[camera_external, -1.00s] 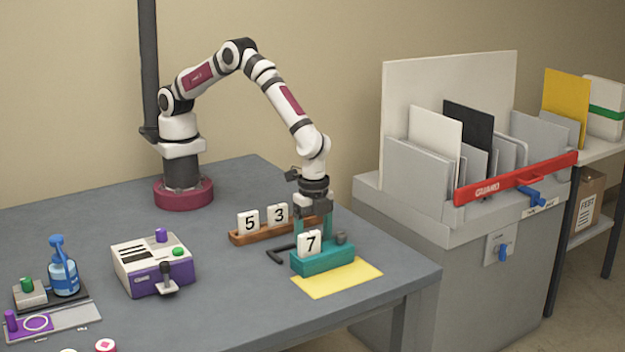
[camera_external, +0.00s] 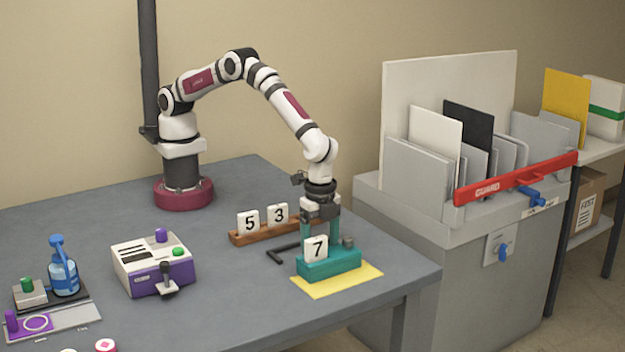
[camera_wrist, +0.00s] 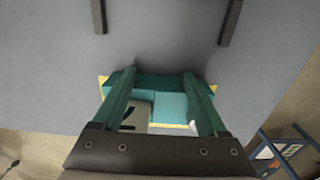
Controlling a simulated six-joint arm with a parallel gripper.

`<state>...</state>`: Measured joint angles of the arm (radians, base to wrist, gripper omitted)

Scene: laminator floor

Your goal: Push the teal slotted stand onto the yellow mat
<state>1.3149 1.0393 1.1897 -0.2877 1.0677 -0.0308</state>
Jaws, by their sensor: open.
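The teal slotted stand (camera_external: 330,264) rests upright on the yellow mat (camera_external: 345,286), with a strip of yellow showing in front and to the right.
A brown rack (camera_external: 262,234) with tiles 5 and 3 stands behind and left. A black bracket (camera_external: 283,252) lies left of the stand. A white and purple machine (camera_external: 153,266) is farther left. The table's right edge is close to the mat.

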